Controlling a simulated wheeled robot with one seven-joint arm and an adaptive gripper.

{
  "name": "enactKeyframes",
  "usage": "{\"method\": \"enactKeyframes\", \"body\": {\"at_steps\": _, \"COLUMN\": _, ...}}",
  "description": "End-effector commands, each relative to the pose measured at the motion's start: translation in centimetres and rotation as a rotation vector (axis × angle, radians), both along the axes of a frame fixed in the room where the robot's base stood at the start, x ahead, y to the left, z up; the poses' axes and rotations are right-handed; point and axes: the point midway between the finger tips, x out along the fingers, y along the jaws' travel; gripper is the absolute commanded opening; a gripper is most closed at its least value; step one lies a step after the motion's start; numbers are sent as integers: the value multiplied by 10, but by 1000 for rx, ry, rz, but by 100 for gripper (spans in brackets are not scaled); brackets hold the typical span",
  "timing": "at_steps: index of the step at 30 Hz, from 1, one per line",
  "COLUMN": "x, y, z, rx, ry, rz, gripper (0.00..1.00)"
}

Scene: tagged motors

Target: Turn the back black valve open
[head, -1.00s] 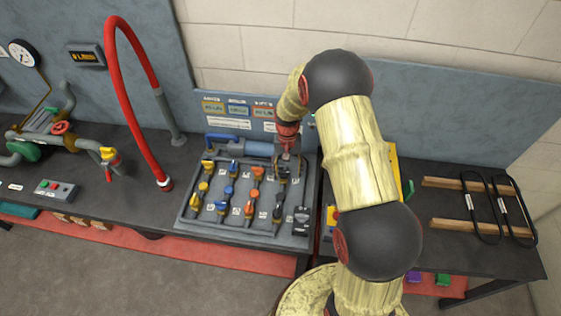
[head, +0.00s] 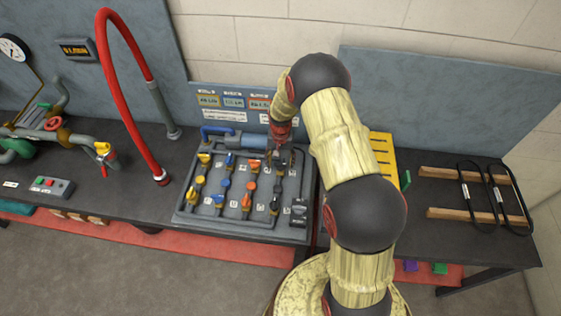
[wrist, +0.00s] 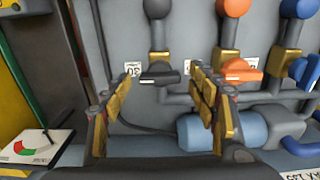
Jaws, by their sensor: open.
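The back black valve (wrist: 160,74) shows in the wrist view on a pipe of the grey panel. Its handle appears to lie across the pipe. My gripper (wrist: 161,88) is open, with one finger on each side of this valve in the picture. I see no clear contact, and the remaining depth is hard to judge. In the head view my gripper (head: 283,158) is over the back right of the panel and largely covers this valve.
Beside it are the back orange valve (wrist: 238,70) and the back blue valve (wrist: 306,70). A blue motor (wrist: 222,131) lies close behind the back row. A gauge (wrist: 35,147) is at lower left. A red hose (head: 122,75) arches left of the panel (head: 240,231).

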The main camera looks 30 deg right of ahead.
Motion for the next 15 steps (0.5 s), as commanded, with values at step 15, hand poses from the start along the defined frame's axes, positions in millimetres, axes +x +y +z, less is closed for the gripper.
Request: {"method": "enactKeyframes", "body": {"at_steps": 15, "x": 0, "y": 0, "z": 0, "rx": -1, "ry": -1, "rz": 0, "gripper": 43}}
